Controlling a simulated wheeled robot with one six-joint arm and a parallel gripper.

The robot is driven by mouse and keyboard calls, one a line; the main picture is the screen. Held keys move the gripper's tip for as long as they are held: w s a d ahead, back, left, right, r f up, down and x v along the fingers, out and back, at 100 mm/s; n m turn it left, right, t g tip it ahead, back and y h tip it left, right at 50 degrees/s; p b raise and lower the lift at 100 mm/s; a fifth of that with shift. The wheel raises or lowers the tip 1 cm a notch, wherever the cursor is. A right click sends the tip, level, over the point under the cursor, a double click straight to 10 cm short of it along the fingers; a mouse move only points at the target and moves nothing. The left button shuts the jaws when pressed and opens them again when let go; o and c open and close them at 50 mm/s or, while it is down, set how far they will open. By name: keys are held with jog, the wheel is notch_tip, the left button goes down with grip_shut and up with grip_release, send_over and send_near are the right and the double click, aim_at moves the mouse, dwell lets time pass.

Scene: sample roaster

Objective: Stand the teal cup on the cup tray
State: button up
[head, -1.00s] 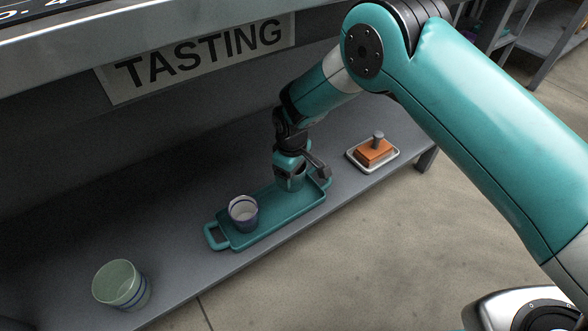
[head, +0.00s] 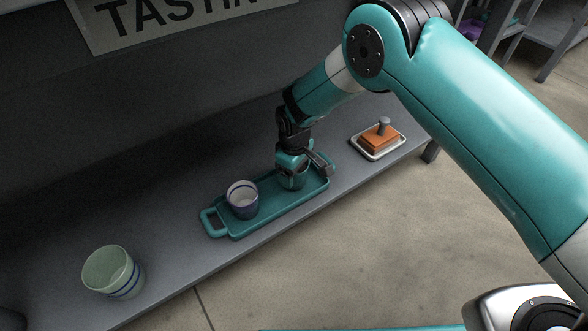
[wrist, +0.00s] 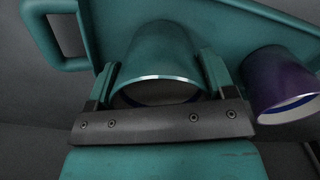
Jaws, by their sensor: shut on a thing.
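The teal cup (wrist: 162,55) stands between the fingers of my gripper (wrist: 160,88) in the wrist view, its rim facing the camera. In the head view the teal cup (head: 294,178) is partly hidden under my gripper (head: 292,168), which is shut on it. The cup is over the right part of the teal cup tray (head: 268,211); it looks upright and at or very near the tray floor, but contact is hard to tell. The tray also shows in the wrist view (wrist: 110,20).
A purple cup with a white inside (head: 243,201) stands on the tray's left part, close beside in the wrist view (wrist: 280,85). A white dish with an orange block (head: 379,138) sits right of the tray.

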jog(key=shift+f, duration=0.55)
jog(key=o, duration=1.1)
